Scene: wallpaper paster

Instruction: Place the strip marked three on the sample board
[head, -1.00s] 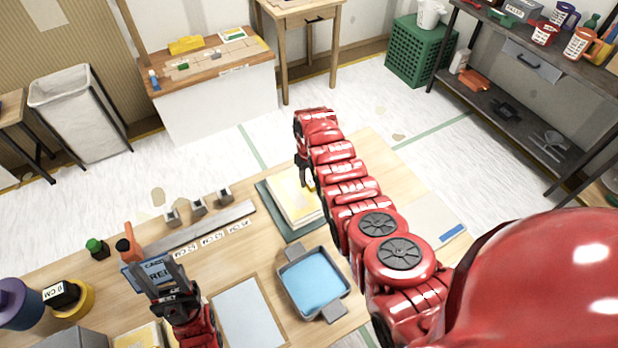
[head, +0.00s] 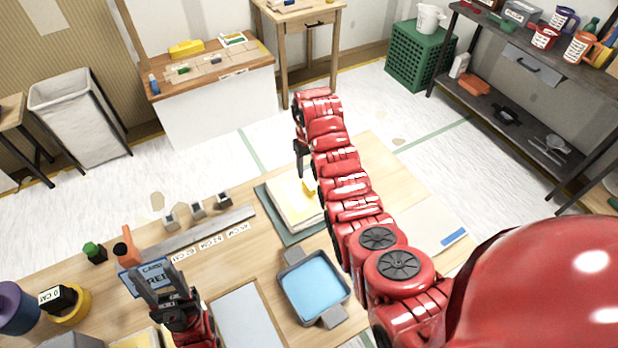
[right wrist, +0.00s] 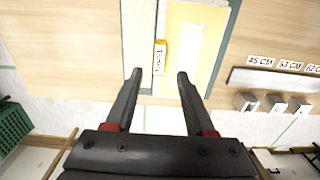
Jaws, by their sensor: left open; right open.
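The dark green sample board (head: 267,203) lies on the table and bears pale strips (head: 292,207) side by side. In the right wrist view, a whitish strip (right wrist: 136,40) and a cream-yellow strip (right wrist: 196,50) lie on the board (right wrist: 226,45). A small yellow-orange tag (right wrist: 160,58) sits along their seam; its lettering seems to read THREE. My right gripper (head: 301,160) is open and empty beyond the strips' far end, apart from them. It also shows in the right wrist view (right wrist: 158,75). My left gripper (head: 158,283) is open over the front left of the table.
A tray of blue paste (head: 314,287) stands right of a grey panel (head: 248,316). A metal ruler (head: 210,228) with length labels and small metal blocks lies left of the board. A white sheet with a blue stripe (head: 440,238) lies at the table's right.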

